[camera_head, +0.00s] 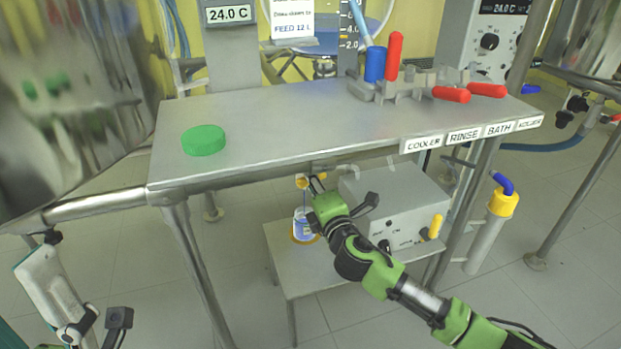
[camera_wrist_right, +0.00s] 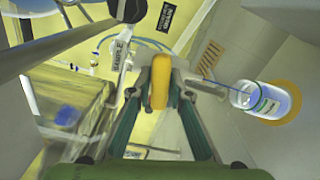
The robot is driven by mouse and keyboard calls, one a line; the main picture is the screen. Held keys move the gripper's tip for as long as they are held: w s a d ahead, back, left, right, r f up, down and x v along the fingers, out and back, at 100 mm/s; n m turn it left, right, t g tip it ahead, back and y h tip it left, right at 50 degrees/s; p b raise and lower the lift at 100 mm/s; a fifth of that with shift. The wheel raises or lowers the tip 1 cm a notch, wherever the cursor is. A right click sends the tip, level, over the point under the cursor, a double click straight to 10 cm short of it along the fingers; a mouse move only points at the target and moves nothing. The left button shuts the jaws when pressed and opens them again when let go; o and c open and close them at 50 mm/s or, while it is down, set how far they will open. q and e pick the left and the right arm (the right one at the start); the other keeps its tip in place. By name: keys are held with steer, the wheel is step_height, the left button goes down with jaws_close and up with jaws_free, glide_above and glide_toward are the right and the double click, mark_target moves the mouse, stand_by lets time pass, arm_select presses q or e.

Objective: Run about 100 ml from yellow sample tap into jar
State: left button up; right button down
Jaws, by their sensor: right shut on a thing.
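The yellow sample tap handle (camera_wrist_right: 160,80) is between the fingers of my right gripper (camera_wrist_right: 162,92), which is shut on it. In the head view my right gripper (camera_head: 316,186) reaches under the bench to the yellow tap (camera_head: 301,181). The clear jar (camera_head: 303,226) stands below the tap on a yellow ring; it also shows in the wrist view (camera_wrist_right: 270,100). A thin blue line, like a stream of liquid, runs from the tap into the jar. Bluish content shows in the jar; its level is not readable. My left arm shows at the lower left; its finger state is unclear.
The jar stands on a low metal stand (camera_head: 290,268), beside a grey box (camera_head: 400,200) with a yellow knob. The bench (camera_head: 270,130) above carries a green lid (camera_head: 204,140) and red and blue valve handles. A "SAMPLE" tag (camera_wrist_right: 122,45) hangs near the tap.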

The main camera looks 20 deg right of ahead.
steer(key=shift+f+m, duration=0.1)
steer(key=shift+m, duration=1.2)
steer(key=c, duration=2)
jaws_free()
steer(key=shift+o, duration=0.2)
steer(key=shift+s, duration=0.1)
steer(key=s, duration=1.1)
steer(key=shift+s+d, duration=0.2)
steer(key=shift+s, duration=0.2)
